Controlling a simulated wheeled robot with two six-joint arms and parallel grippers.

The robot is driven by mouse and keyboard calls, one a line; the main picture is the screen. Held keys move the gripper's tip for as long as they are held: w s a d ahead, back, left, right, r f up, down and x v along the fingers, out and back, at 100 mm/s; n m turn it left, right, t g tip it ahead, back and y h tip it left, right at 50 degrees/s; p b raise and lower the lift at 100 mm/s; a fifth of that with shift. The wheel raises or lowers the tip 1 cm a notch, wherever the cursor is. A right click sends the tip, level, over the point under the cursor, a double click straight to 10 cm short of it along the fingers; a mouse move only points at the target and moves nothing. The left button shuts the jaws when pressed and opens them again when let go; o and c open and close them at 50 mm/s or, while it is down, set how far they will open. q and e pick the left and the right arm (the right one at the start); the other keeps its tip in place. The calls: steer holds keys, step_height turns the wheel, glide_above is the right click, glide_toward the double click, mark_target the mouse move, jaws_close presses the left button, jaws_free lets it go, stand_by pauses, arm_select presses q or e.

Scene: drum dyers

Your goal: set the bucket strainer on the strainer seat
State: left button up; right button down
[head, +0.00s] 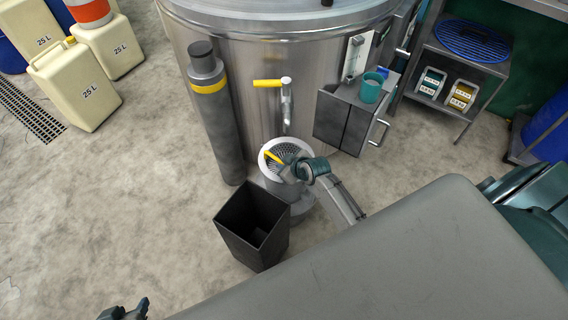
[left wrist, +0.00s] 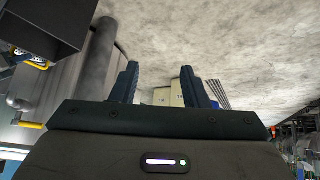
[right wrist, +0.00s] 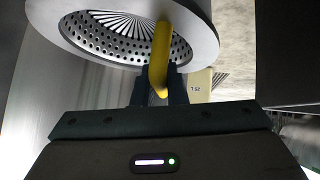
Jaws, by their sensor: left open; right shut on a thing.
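The bucket strainer, a round perforated basket with a yellow handle (head: 273,158), is at the foot of the steel drum in the head view. Its perforated inside (right wrist: 105,38) and handle (right wrist: 161,55) show large in the right wrist view. My right gripper (head: 290,170) is shut on the yellow handle, at the strainer's rim. A pale grey cylinder wall shows below the rim, above a round grey base (head: 303,203). I cannot tell whether the strainer rests in the seat; my arm hides part of it. My left gripper (head: 127,311) is open and empty, low at the left.
A black open bin (head: 250,225) stands just in front of the strainer. A grey post with a yellow band (head: 211,115) and a yellow-handled tap (head: 285,92) are close behind. A cabinet with a teal cup (head: 371,88) is to the right.

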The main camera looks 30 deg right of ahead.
steer(key=c, duration=1.4)
jaws_free()
steer(key=shift+o, duration=0.2)
arm_select(q)
steer(key=shift+s+a+r+g+y+p, duration=0.4)
steer(key=shift+s+a+r+g+p, duration=0.35)
steer(key=shift+a+r+g+p, duration=0.25)
arm_select(e)
steer(key=v, duration=1.1)
arm_select(q)
steer(key=shift+d+f, duration=0.1)
steer(key=shift+d, duration=0.05)
